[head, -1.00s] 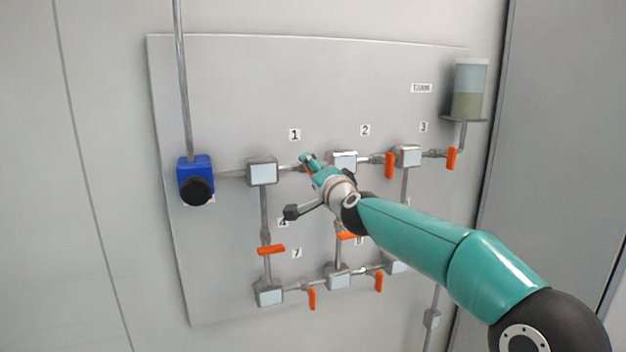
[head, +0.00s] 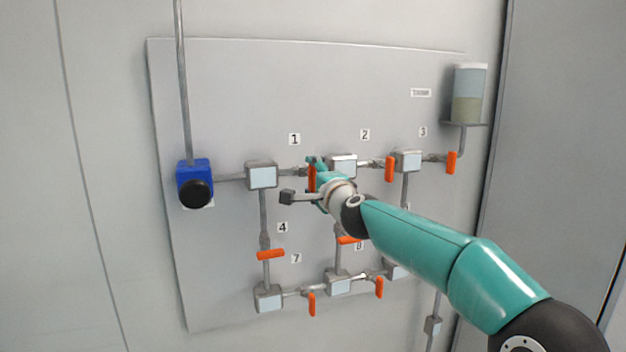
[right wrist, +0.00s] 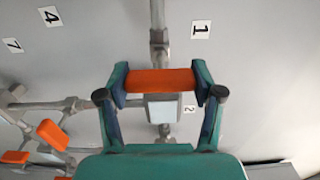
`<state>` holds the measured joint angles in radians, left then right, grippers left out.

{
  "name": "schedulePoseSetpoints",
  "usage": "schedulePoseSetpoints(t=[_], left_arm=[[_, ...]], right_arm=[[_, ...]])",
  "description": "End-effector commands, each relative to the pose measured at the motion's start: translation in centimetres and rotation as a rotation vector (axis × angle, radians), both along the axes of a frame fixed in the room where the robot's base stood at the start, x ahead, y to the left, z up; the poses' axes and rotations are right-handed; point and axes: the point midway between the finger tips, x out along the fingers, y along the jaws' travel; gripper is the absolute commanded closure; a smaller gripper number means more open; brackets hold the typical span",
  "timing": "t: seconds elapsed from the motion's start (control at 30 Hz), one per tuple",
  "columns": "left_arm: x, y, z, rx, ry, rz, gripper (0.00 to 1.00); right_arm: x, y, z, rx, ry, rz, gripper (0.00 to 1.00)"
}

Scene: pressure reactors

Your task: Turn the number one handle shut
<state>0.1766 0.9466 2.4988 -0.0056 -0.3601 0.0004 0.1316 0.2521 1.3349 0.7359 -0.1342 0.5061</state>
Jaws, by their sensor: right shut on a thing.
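The number one handle (head: 311,178) is orange and sits on the upper pipe below the label "1" (head: 294,139). It points downward, across the pipe. My right gripper (head: 315,170) is at this handle and partly covers it in the head view. In the right wrist view the orange handle (right wrist: 160,81) lies between the two fingers of my right gripper (right wrist: 160,76), one finger at each end. There the handle lies crosswise to its pipe (right wrist: 158,38). My left gripper is in neither view.
Handle two (head: 389,168) and handle three (head: 451,162) hang on the same pipe line to the right. Handle four (head: 270,254) and several others are lower. A blue box with a black knob (head: 196,192) is at left. A tank (head: 469,95) is at upper right.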

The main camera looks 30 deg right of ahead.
Motion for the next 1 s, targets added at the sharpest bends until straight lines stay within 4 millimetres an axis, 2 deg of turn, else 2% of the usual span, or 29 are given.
schedulePoseSetpoints(t=[0.03,0.17,0.2,0.33,0.77,1.0], left_arm=[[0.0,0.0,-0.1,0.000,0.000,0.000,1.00],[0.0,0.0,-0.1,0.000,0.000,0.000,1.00],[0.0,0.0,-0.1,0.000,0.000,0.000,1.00],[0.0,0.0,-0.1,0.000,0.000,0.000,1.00],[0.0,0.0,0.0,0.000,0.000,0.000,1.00],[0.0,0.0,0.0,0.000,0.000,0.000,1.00]], right_arm=[[0.1,-0.1,-0.6,0.006,0.009,-0.001,0.69],[0.1,-0.1,-0.7,0.006,0.010,-0.001,0.69],[0.1,-0.1,-0.7,0.006,0.010,0.000,0.31],[0.1,0.0,-0.6,0.005,0.009,0.000,0.09],[-0.3,0.1,-0.2,0.000,0.004,0.001,0.08],[-2.9,0.7,-0.1,0.000,0.003,0.001,0.08]])
